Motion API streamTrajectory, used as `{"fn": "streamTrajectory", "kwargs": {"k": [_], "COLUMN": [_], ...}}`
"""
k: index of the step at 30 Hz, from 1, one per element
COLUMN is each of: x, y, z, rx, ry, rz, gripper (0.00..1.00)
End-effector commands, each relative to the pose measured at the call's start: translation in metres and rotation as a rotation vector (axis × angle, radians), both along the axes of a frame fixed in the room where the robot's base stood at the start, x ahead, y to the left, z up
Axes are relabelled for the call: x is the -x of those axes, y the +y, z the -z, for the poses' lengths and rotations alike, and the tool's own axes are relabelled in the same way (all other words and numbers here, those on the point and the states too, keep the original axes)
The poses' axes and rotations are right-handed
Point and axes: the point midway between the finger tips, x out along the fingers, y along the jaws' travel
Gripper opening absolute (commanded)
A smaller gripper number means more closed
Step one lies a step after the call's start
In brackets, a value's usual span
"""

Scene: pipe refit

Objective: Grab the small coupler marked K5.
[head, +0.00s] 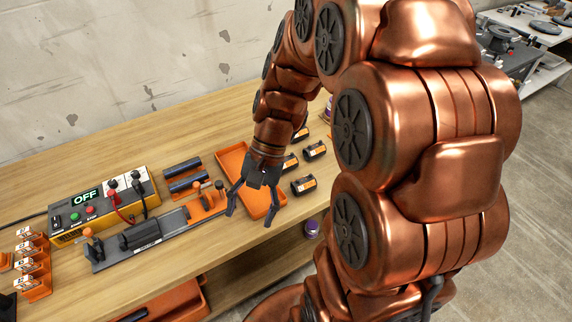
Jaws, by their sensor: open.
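Several short black cylinders with orange-and-white labels, which look like couplers, lie on the bench right of the orange tray. One is nearest the front (303,186), one is behind it (315,151), and others (290,162) are partly hidden by my arm. The labels are too small to read, so I cannot tell which one is K5. My gripper (251,216) points down over the front part of the orange tray (232,160), left of the front cylinder. Its fingers are spread, with nothing seen between them.
A grey fixture (150,240) with orange clamps stands left of the tray. Behind it are dark pipes (185,176) and a control box reading OFF (85,196). Orange holders (38,288) stand at far left. A purple-topped item (312,228) sits near the front edge. The back left bench is clear.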

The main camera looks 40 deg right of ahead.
Motion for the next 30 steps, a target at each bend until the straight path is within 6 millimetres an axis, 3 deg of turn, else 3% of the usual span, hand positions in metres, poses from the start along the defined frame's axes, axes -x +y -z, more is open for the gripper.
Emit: {"fn": "streamTrajectory", "kwargs": {"k": [8,14,18,24,30], "x": [-0.061,-0.100,-0.121,-0.140,-0.145], "y": [-0.042,-0.087,-0.128,-0.193,-0.247], "z": [0.024,0.043,0.060,0.087,0.109], "rx": [-0.173,-0.305,-0.402,-0.545,-0.659], "ry": [0.092,0.148,0.181,0.225,0.251], "rz": [0.364,0.622,0.801,1.049,1.232], "gripper": [0.69,0.69,0.69,0.69,0.69]}}
